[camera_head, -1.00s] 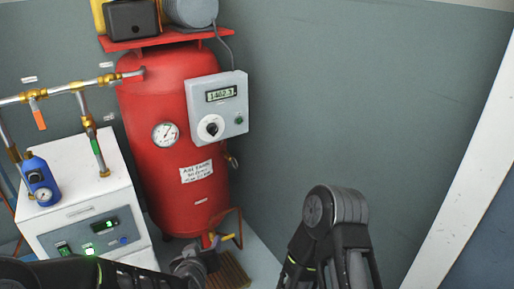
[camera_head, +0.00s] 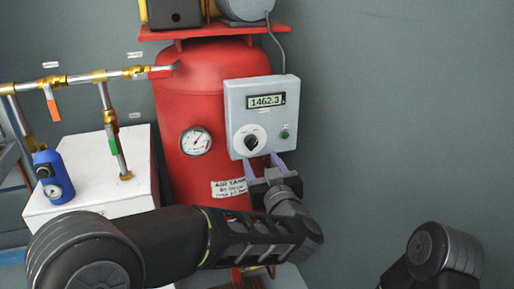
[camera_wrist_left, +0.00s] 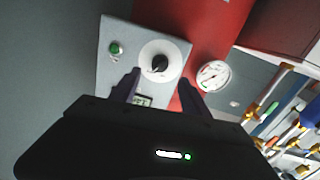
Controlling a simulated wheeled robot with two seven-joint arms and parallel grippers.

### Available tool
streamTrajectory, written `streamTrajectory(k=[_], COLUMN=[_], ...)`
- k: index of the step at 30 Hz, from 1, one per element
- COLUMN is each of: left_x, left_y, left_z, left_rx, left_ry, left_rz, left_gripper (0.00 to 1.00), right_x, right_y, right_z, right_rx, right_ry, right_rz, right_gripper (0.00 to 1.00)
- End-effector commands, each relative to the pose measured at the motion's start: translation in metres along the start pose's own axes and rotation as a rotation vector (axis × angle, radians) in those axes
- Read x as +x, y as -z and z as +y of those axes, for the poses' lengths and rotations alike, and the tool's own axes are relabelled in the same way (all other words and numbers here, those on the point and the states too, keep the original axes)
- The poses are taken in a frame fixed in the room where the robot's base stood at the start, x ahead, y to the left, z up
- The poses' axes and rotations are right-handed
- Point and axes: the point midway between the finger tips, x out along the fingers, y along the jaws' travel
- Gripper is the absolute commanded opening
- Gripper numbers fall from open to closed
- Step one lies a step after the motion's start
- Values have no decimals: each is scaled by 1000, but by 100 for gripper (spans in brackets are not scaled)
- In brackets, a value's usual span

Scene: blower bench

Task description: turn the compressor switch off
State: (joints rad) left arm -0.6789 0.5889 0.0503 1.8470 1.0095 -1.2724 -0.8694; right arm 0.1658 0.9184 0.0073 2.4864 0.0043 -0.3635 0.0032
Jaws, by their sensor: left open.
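The compressor switch is a black rotary knob (camera_head: 250,142) on a round white dial, on the front of a grey control box (camera_head: 236,95). The box has a lit display (camera_head: 265,101) reading about 1462.3 and a small green button (camera_head: 284,133). My left gripper (camera_head: 262,166) is just below the box's lower edge, open and empty, fingers pointing up. In the left wrist view, the knob (camera_wrist_left: 160,64) shows ahead of and between the fingertips of my left gripper (camera_wrist_left: 157,80), apparently apart from them. The exact gap cannot be told. My right gripper is out of view.
The red tank (camera_head: 190,95) stands behind the box, with a pressure gauge (camera_head: 196,141) to the left of it. Brass-fitted pipes (camera_head: 98,76) and a white cabinet (camera_head: 135,190) are on the left. The grey wall (camera_head: 390,110) at right is clear.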

Motion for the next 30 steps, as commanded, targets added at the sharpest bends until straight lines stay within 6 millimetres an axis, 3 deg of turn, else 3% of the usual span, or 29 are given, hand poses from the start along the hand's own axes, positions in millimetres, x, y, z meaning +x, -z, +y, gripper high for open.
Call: streamTrajectory(k=[8, 21, 30], left_x=[7, 68, 79], left_y=[-1, -2, 0], left_z=[0, 0, 0], left_rx=[-2, -2, -1], left_ry=[1, 0, -1], left_rz=[0, 0, 0], left_gripper=[54, 54, 54], right_x=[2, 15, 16], right_y=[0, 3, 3], right_z=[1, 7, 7], right_rx=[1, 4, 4], right_ry=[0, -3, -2], right_rz=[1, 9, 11], right_gripper=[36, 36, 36])
